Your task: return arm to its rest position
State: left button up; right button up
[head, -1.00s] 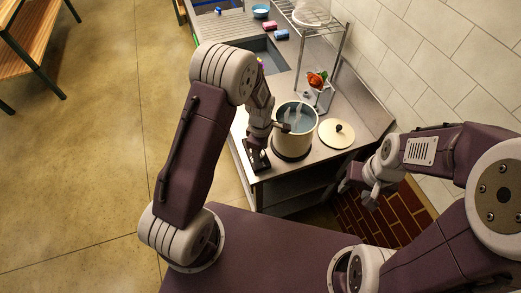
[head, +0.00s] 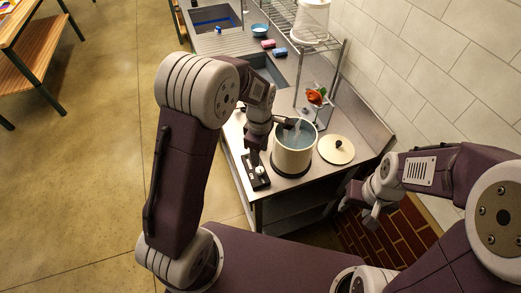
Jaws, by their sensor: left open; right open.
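My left arm reaches over the metal counter (head: 283,186). My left gripper (head: 254,150) points down above a small black device with a white knob (head: 258,172), left of a cream pot (head: 292,158). Its fingers are small and partly hidden, and no held object shows. My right gripper (head: 366,212) hangs at the right with its fingers apart and empty, away from the counter, above the red-brown tiled floor patch (head: 395,238).
The pot holds clear bluish liquid. A cream lid with a black knob (head: 336,149) lies right of it. An orange-red flower (head: 316,96) stands behind, by a wire rack (head: 300,72).

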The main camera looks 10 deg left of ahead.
pick_arm(q)
jog(key=s+a+m, duration=0.2)
jog(key=s+m, duration=0.4)
jog(key=m, duration=0.2)
jog(key=s+a+m+t+b, duration=0.1)
jog(key=s+a+m, duration=0.2)
jog(key=s+m, duration=0.4)
jog(key=shift+s+a+r+m+b, duration=0.15)
jog(key=shift+a+r+m+b, duration=0.15)
jog(key=shift+a+m, duration=0.1)
jog(key=shift+s, duration=0.1)
